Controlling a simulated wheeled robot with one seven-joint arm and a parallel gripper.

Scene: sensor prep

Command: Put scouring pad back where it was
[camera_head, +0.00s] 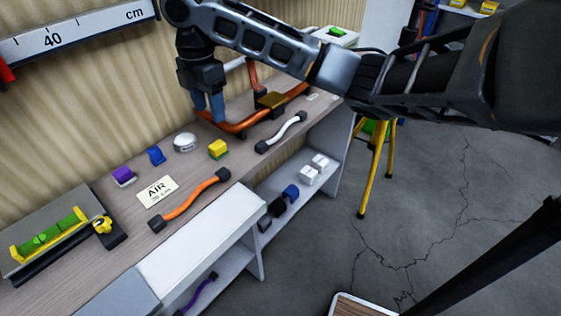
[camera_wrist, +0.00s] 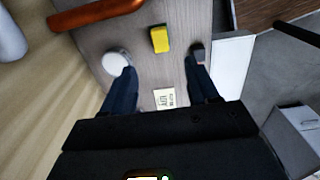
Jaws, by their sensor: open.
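The scouring pad, seemingly the yellow block with a green underside (camera_head: 218,149), lies on the wooden bench top. In the wrist view its yellow face (camera_wrist: 159,39) shows beyond my fingertips, roughly centred between them. My gripper (camera_head: 208,106) hangs with blue fingers pointing down, just above and behind the pad in the head view. In the wrist view my gripper (camera_wrist: 160,70) has its fingers wide apart with nothing held between them.
A white round tin (camera_head: 185,142), blue clip (camera_head: 156,155), purple block (camera_head: 123,175) and AIR card (camera_head: 158,191) lie nearby. An orange pipe (camera_head: 238,127) runs behind. Orange (camera_head: 189,198) and white (camera_head: 281,132) handles lie along the front edge. A spirit level (camera_head: 48,235) is left.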

